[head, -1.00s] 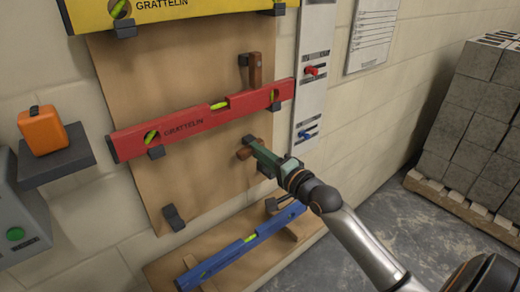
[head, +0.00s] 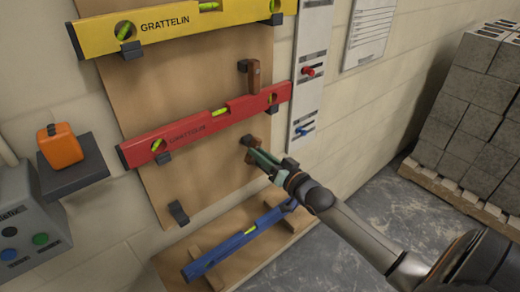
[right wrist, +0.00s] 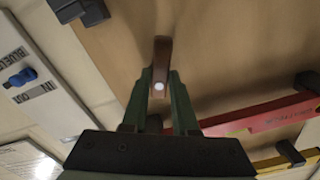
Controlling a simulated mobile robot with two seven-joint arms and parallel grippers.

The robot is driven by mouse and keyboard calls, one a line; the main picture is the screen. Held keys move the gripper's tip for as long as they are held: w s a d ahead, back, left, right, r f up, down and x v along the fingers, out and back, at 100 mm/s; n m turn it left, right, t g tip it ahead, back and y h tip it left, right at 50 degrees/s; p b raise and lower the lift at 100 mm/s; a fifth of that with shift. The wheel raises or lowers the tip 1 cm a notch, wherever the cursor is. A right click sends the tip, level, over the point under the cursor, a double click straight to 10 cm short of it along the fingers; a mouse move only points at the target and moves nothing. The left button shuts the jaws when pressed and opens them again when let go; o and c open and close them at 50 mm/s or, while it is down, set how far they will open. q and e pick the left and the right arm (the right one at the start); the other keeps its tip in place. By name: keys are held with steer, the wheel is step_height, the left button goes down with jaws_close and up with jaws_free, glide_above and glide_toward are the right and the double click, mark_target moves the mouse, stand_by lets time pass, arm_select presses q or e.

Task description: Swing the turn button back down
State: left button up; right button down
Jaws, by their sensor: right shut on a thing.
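The brown wooden turn button (head: 247,144) is on the tan board below the red level (head: 205,125). My right gripper (head: 256,154) is shut on it with green fingers. In the right wrist view, the turn button (right wrist: 162,55) stands between the two fingertips (right wrist: 160,85), with a pale round spot on it. The gripper hides part of it in the head view. A second brown turn button (head: 253,78) hangs below a dark hook, at the red level's upper edge. My left gripper is not in view.
A yellow level (head: 170,29) hangs above; a blue level (head: 235,251) lies below on a wooden rack. A panel with red and blue switches (head: 311,75) is right of the board. An orange box (head: 60,147) sits on a dark shelf. Stacked blocks (head: 465,110) stand at right.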

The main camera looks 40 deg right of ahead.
steer(key=n, duration=0.1)
steer(key=n+p, duration=0.1)
steer(key=n, duration=0.3)
steer(key=shift+d+p, duration=0.25)
steer(key=shift+p, duration=0.15)
stand_by(0.3)
steer(key=c, duration=0.7)
jaws_free()
steer(key=s, duration=0.8)
steer(key=s+d, duration=0.1)
steer(key=s, duration=0.3)
steer(key=shift+s, duration=0.2)
